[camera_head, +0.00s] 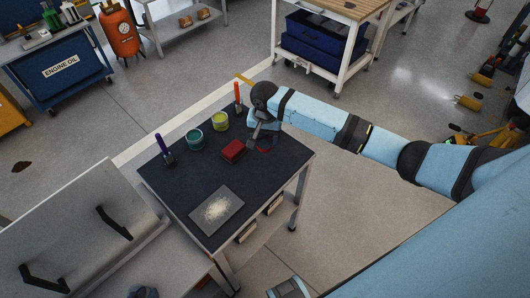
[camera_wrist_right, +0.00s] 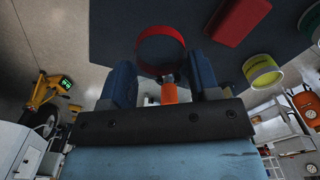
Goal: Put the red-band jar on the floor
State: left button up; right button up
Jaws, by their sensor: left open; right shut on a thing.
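The red-band jar (camera_head: 266,149) is at the right side of the dark-topped table in the head view, partly hidden by my right gripper (camera_head: 258,138). In the right wrist view the jar shows as a red ring (camera_wrist_right: 162,34) with a dark inside, at the fingertips of my right gripper (camera_wrist_right: 161,62). That gripper is shut on it. I cannot tell whether the jar touches the tabletop. My left gripper (camera_head: 142,292) is at the bottom edge of the head view, mostly cut off, open and away from the jar. The floor (camera_head: 350,215) is bare to the right of the table.
A grey panelled unit (camera_head: 75,235) stands at left.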

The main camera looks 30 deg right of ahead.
notch_tip(320, 180, down, 8)
jog(key=shift+f, duration=0.1)
dwell(0.4)
jog(key=o, duration=0.9)
jog(key=shift+f, duration=0.1)
jog(key=shift+o, duration=0.2)
